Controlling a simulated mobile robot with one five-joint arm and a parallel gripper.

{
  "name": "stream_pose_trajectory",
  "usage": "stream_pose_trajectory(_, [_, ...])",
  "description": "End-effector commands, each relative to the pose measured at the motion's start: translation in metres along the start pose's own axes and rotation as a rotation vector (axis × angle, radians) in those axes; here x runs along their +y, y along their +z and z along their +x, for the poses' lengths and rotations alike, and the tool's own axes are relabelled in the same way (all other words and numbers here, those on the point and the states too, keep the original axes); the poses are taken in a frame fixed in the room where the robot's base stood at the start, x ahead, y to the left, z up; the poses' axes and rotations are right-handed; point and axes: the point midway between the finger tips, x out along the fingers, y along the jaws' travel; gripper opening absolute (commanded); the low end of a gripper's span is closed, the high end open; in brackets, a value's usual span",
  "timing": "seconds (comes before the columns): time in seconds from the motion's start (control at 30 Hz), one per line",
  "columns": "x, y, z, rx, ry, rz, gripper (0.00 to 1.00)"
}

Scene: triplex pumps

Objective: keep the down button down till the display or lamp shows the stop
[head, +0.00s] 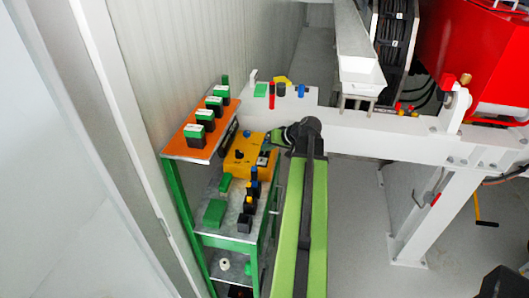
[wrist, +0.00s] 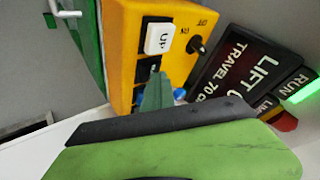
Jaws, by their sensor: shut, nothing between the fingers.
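The yellow control box (wrist: 118,50) fills the upper middle of the wrist view and also shows in the head view (head: 236,165). Its white UP button (wrist: 159,39) is uncovered. A black button (wrist: 141,70), likely the down one, lies just below it and is partly hidden by my gripper (wrist: 157,80). My gripper is shut and empty, its tip at that button; I cannot tell whether it is pressed. The dark display (wrist: 237,68) reads LIFT and TRAVEL 70, the rest cut off. The green RUN lamp (wrist: 300,90) is lit; the reddish LIM lamp (wrist: 284,121) looks unlit.
A black knob (wrist: 197,46) and a blue part (wrist: 179,94) sit close to my gripper. In the head view, a green rack (head: 180,205) with an orange top shelf (head: 190,150) stands left of my arm. A white beam (head: 400,130) runs right; open floor (head: 355,230) lies below it.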

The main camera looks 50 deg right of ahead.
Motion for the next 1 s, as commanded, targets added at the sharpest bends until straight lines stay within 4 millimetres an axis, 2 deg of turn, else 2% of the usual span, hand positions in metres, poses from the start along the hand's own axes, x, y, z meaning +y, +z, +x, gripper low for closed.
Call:
stream_pose_trajectory(0.47, [0.000, 0.000, 0.000, -0.001, 0.000, 0.000, 0.00])
stream_pose_trajectory(0.8, [-0.010, -0.009, -0.013, 0.000, 0.000, 0.000, 0.00])
stream_pose_trajectory(1.0, [-0.009, -0.009, -0.013, 0.000, 0.000, 0.000, 0.00])
